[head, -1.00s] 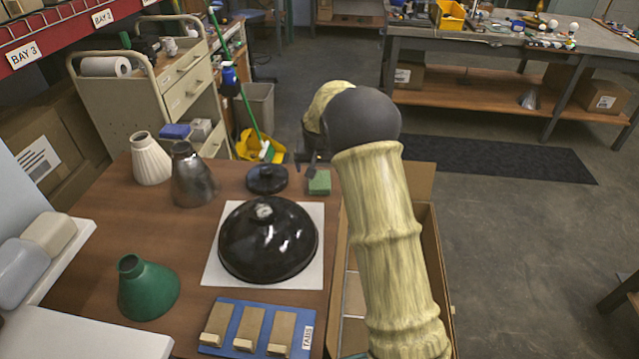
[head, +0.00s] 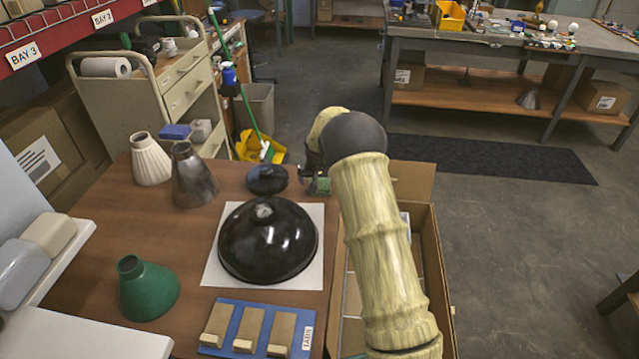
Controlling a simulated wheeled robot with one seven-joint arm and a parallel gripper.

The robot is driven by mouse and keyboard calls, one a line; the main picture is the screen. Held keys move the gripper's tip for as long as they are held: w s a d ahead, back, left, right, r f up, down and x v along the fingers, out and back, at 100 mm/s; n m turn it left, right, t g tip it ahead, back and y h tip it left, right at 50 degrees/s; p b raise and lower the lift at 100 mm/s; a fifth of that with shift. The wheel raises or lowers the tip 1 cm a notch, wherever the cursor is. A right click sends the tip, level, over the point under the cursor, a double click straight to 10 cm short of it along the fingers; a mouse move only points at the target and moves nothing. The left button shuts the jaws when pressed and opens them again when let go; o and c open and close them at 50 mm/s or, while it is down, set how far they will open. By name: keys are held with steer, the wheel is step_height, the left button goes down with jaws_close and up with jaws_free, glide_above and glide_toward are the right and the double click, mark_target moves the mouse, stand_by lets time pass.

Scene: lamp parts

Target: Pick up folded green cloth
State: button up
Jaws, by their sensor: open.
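The folded green cloth (head: 321,187) lies on the brown table near its far right corner, just right of a small black disc. It is partly hidden by my gripper (head: 312,183). My gripper is down at the cloth, with its fingers around or just over it. The jaws are open. The view is too small to tell whether the fingers touch the cloth.
A black round disc (head: 267,179) stands close left of my gripper. A large black dome shade (head: 267,240) rests on a white sheet (head: 222,283). An open cardboard box (head: 437,270) stands at the table's right side, under my arm. Grey, white and green shades stand left.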

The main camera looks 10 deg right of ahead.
mark_target(320, 183)
steer(key=shift+x, duration=1.15)
steer(key=c, duration=1.1)
